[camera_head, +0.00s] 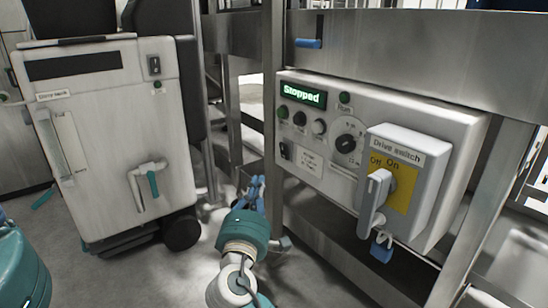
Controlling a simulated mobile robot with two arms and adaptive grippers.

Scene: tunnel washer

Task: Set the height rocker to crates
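The grey-white control box (455,125) is on the metal frame at the right. A small black rocker (285,151) sits low on its left side, beside a small label plate (310,163). The label is too small to read, so I cannot confirm that this is the height rocker or how it is set. My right gripper (251,188), with blue fingers, points up below and left of the box, apart from the rocker. I see nothing held in it, but whether its fingers are open or shut is unclear. My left gripper is out of view.
The box also carries a green "Stopped" display (303,95), a black dial (346,144) and a drive switch lever (374,203) with a blue padlock (381,248). A white wheeled machine (110,110) stands at the left, with its own black rocker (154,65). Grey floor lies between.

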